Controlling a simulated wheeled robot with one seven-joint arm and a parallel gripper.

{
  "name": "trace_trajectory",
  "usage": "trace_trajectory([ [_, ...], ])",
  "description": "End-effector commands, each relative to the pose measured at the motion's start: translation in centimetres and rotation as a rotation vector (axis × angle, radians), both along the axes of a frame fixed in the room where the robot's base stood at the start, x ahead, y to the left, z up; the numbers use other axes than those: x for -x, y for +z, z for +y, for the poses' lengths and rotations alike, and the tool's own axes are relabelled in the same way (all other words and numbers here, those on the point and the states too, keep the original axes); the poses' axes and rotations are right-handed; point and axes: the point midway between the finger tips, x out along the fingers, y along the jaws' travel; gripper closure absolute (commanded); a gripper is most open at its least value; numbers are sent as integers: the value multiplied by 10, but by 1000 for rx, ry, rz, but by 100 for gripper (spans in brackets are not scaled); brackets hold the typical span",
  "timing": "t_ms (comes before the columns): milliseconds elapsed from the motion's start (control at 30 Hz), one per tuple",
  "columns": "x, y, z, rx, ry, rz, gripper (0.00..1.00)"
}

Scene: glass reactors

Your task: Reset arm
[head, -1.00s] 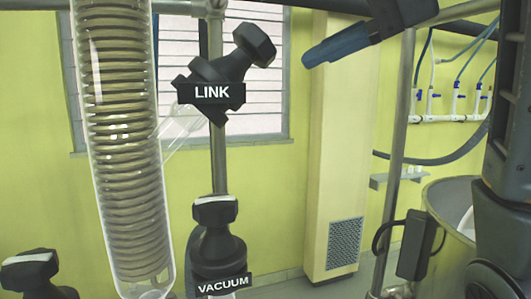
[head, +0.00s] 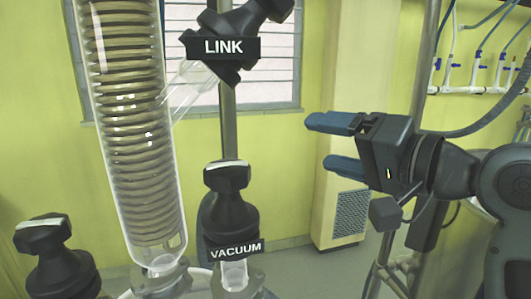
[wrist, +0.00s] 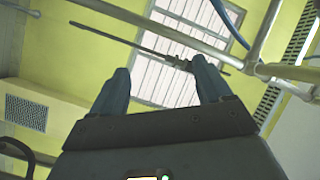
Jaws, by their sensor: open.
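My gripper (head: 325,143) is at the right of the head view, with its two blue fingers pointing left and apart. It is open and nothing is between the fingers. It hangs in the air, to the right of the valve knobs and not touching them. In the wrist view the two fingers (wrist: 160,82) also stand apart, with the window behind them.
The black LINK valve (head: 230,46), the VACUUM valve (head: 230,205) and another black knob (head: 55,255) stand left of my gripper. Metal rods (wrist: 195,25) cross the wrist view. A yellow column (head: 350,80) stands behind.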

Motion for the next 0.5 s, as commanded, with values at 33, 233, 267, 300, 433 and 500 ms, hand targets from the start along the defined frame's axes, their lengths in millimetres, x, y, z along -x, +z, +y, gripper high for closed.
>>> trace_trajectory([
  [33, 2, -20, -2, -8, -25, 9, 22],
  [233, 16, -82, -17, -9, -139, 3, 22],
  [267, 19, -91, -19, -7, -158, 3, 22],
  [300, 23, -103, -22, -1, -179, 3, 22],
  [433, 41, -141, -32, 26, -251, 0, 22],
  [500, 53, -160, -38, 48, -289, -1, 22],
])
